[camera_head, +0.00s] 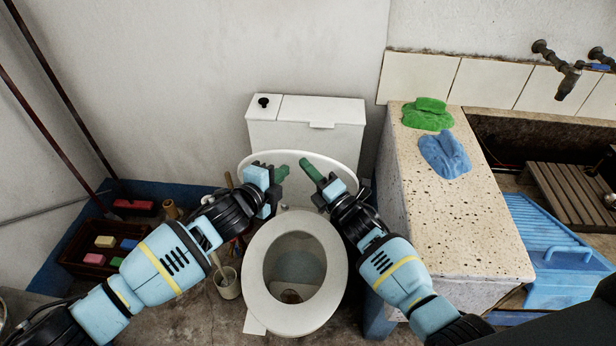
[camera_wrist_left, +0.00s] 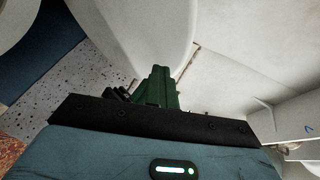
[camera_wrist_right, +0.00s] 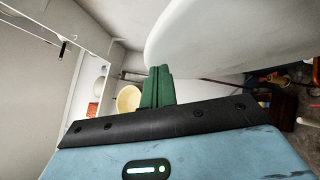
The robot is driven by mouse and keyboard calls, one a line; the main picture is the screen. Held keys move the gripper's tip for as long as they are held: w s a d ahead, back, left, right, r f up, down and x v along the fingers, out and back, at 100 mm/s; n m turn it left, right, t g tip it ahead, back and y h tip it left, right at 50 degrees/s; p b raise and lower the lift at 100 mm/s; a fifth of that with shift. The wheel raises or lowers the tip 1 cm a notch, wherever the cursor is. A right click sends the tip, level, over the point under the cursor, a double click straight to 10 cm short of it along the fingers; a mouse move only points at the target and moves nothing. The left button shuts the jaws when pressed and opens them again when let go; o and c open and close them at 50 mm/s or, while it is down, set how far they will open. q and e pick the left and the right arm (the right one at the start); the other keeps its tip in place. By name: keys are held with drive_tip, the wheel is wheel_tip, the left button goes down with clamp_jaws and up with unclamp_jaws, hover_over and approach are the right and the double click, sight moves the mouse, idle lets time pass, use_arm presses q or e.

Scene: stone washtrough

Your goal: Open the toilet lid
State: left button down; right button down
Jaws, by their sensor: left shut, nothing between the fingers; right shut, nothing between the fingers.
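The toilet (camera_head: 258,285) stands in the middle of the head view, its seat ring down and the bowl open to view. The white lid (camera_head: 320,165) is raised and stands upright in front of the cistern (camera_head: 335,112), partly hidden by my grippers. My left gripper (camera_head: 280,174) is shut and empty just in front of the lid's left part. My right gripper (camera_head: 308,166) is shut and empty in front of the lid's middle right. A pale curved surface, likely the lid, shows close to the fingers in the left wrist view (camera_wrist_left: 140,40) and right wrist view (camera_wrist_right: 215,35).
A speckled stone counter (camera_head: 450,225) with a green cloth (camera_head: 428,113) and a blue cloth (camera_head: 445,154) stands close on the right. A brown tray (camera_head: 75,262) with sponges lies at the left. A cup (camera_head: 228,284) with a brush stands left of the toilet.

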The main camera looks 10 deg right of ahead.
drive_tip(key=shift+w+d+r, duration=0.1)
drive_tip(key=shift+w+r, duration=0.1)
drive_tip(key=shift+w, duration=0.15)
use_arm(q)
drive_tip(key=c, duration=1.5)
unclamp_jaws()
